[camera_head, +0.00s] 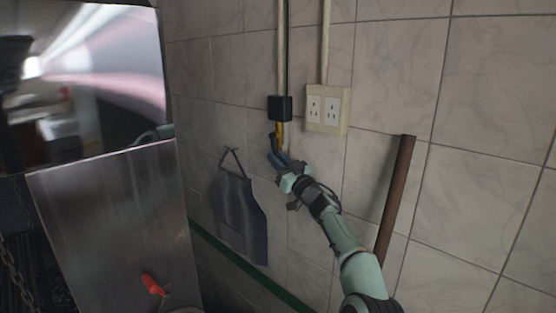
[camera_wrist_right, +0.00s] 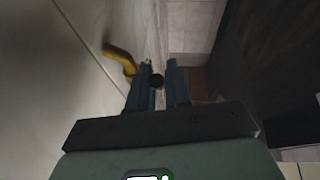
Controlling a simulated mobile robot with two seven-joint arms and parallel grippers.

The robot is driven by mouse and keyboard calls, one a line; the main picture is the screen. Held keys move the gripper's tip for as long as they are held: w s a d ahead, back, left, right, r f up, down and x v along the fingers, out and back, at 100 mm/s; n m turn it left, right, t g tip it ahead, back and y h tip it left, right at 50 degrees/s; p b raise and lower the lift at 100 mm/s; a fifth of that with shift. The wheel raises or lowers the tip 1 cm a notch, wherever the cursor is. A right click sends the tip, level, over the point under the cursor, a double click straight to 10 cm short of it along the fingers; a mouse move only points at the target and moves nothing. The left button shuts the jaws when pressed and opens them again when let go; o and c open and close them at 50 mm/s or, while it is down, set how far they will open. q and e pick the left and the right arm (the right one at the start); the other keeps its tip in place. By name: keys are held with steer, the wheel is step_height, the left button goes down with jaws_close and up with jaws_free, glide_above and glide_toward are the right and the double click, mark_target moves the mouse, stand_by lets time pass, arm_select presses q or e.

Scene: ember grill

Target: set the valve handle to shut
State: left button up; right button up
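A yellow pipe piece (camera_head: 280,133) comes out below a black box on the tiled wall; its curved yellow part also shows in the right wrist view (camera_wrist_right: 121,58). My right gripper (camera_head: 277,160) is right at its lower end, with its blue fingers pointing up at it. The handle's angle is mostly hidden. My left gripper is not in view.
The black box (camera_head: 280,108) and a white outlet plate (camera_head: 327,110) are on the wall above. A dark apron (camera_head: 240,215) hangs left of my right arm, and a brown pole (camera_head: 394,195) leans right of it. A metal panel (camera_head: 115,225) and a red object (camera_head: 152,284) are at left.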

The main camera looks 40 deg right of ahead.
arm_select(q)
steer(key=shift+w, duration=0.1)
arm_select(e)
steer(key=shift+r, duration=0.1)
jaws_close()
steer(key=shift+s+a+r, duration=0.1)
steer(key=shift+s+r+g, duration=0.25)
steer(key=shift+s+g, duration=0.05)
steer(key=shift+g, duration=0.5)
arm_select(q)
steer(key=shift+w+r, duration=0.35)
arm_select(e)
steer(key=shift+s+r+n+g+y, duration=0.15)
steer(key=shift+s+r+g, duration=0.15)
steer(key=shift+g, duration=0.3)
steer(key=shift+s+r+n+g+y, duration=0.2)
steer(key=shift+s+g, duration=0.1)
steer(key=shift+g, duration=0.3)
steer(key=o, duration=0.7)
jaws_free()
steer(key=shift+f, duration=0.1)
